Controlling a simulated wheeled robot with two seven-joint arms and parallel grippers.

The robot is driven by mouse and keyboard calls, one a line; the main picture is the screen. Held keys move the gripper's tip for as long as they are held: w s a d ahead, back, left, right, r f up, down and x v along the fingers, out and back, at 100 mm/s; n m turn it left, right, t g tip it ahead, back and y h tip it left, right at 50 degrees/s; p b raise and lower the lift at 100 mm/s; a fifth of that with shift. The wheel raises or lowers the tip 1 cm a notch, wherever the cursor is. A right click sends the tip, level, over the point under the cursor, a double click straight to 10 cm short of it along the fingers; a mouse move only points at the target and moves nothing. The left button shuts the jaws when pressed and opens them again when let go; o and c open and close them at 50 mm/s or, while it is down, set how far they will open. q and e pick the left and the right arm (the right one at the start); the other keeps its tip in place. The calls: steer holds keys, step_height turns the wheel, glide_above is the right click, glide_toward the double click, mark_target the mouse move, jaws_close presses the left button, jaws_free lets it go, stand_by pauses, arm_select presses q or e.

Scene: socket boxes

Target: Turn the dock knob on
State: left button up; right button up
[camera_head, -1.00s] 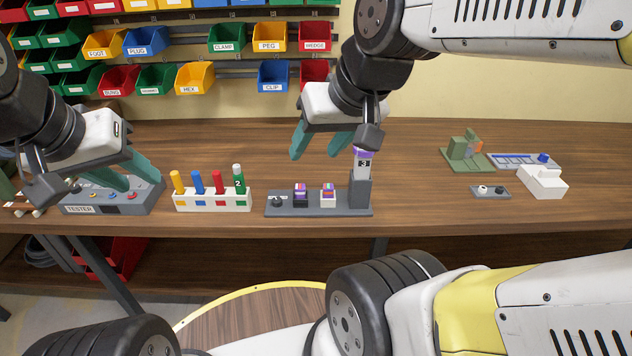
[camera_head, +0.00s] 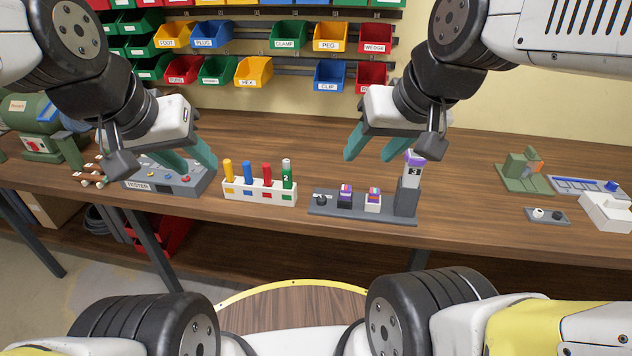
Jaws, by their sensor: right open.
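The dock is a long dark grey base (camera_head: 345,213) on the table, seen in the head view. Its small black knob (camera_head: 321,199) sits at the left end by a white mark; its exact angle is too small to tell. A grey tower at the right end holds a white, purple-topped piece marked 3 (camera_head: 413,171). My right gripper (camera_head: 374,150) is open and empty above and behind the dock. My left gripper (camera_head: 192,160) looks open, over the tester.
The grey tester box (camera_head: 150,190) lies at left. A white rack (camera_head: 258,193) of several coloured pegs stands between it and the dock. A green fixture (camera_head: 525,171), a small two-knob plate (camera_head: 547,216) and a white block (camera_head: 607,212) sit at right. Bins hang behind.

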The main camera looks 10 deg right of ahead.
steer(key=shift+w, duration=0.15)
steer(key=n+g+h, duration=0.2)
steer(key=n+g, duration=0.4)
steer(key=n, duration=0.5)
glide_above(322, 198)
step_height(322, 198, down, 23)
steer(key=shift+f, duration=0.1)
step_height(322, 198, down, 8)
steer(key=shift+r, duration=0.2)
jaws_close()
